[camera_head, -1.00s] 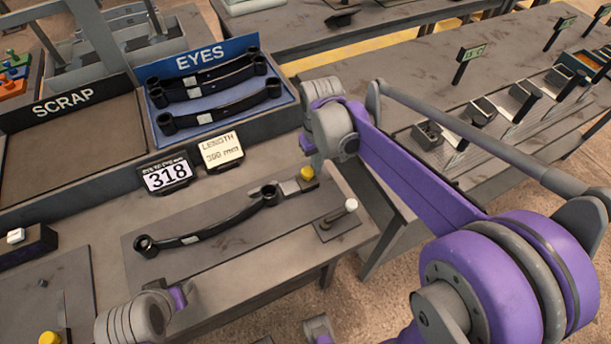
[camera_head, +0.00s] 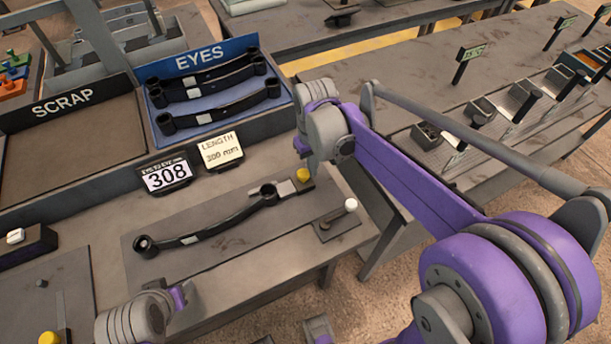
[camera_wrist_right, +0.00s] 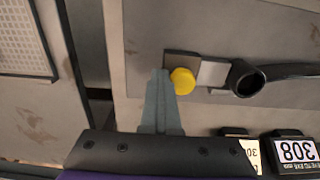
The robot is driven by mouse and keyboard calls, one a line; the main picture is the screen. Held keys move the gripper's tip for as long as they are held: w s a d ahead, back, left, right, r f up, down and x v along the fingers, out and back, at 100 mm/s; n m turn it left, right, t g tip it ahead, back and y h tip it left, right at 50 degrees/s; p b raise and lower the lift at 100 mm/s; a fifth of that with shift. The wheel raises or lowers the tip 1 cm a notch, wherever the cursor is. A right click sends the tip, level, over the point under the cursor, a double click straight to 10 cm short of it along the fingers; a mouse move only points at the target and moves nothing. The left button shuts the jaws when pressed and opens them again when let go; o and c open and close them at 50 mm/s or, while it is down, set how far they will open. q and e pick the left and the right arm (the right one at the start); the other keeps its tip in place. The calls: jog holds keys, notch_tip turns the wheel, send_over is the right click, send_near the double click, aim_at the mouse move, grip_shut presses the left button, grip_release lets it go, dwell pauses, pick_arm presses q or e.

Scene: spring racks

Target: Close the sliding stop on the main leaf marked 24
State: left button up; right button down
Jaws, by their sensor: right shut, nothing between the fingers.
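The main leaf (camera_head: 205,232), a black curved spring with an eye at each end, lies on the gauge plate in the head view; I cannot read a 24 on it. The sliding stop (camera_head: 285,188), a light grey block with a yellow knob (camera_head: 303,175), is at its right eye. In the wrist view the stop (camera_wrist_right: 213,73) is very close to the eye (camera_wrist_right: 246,78); contact is unclear. My right gripper (camera_wrist_right: 162,75) is shut and empty, beside the yellow knob on the side away from the leaf. My left gripper (camera_head: 178,297) is at lower left, its fingers hidden.
The readout (camera_head: 167,174) shows 308; the card (camera_head: 220,151) beside it says length 300 mm. A white-knobbed lever (camera_head: 350,205) stands right of the leaf. Behind are the SCRAP tray (camera_head: 66,107) and the EYES tray (camera_head: 218,135) holding springs.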

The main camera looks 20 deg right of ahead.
pick_arm(q)
jog(key=shift+a+r, duration=0.1)
dwell(0.6)
jog(key=shift+r, duration=0.15)
pick_arm(e)
jog(key=shift+r, duration=0.25)
pick_arm(q)
jog(key=r+p, duration=0.1)
jog(key=w+r+p, duration=0.1)
jog(key=r, duration=0.1)
jog(key=r+p, duration=0.2)
jog(key=shift+w, duration=0.35)
pick_arm(e)
notch_tip(320, 180, up, 6)
jog(key=shift+r, duration=0.25)
jog(key=s+f+t, duration=0.1)
jog(key=s, duration=0.3)
jog(key=s+a+f+t, duration=0.1)
jog(key=s+t, duration=0.1)
jog(key=s, duration=0.3)
jog(key=s+a+f+t, duration=0.1)
jog(key=s+t, duration=0.1)
jog(key=s, duration=0.3)
jog(key=shift+f+m, duration=0.4)
jog(key=shift+s+f+t, duration=0.15)
jog(key=shift+s+t, duration=0.05)
jog(key=shift+t, duration=0.1)
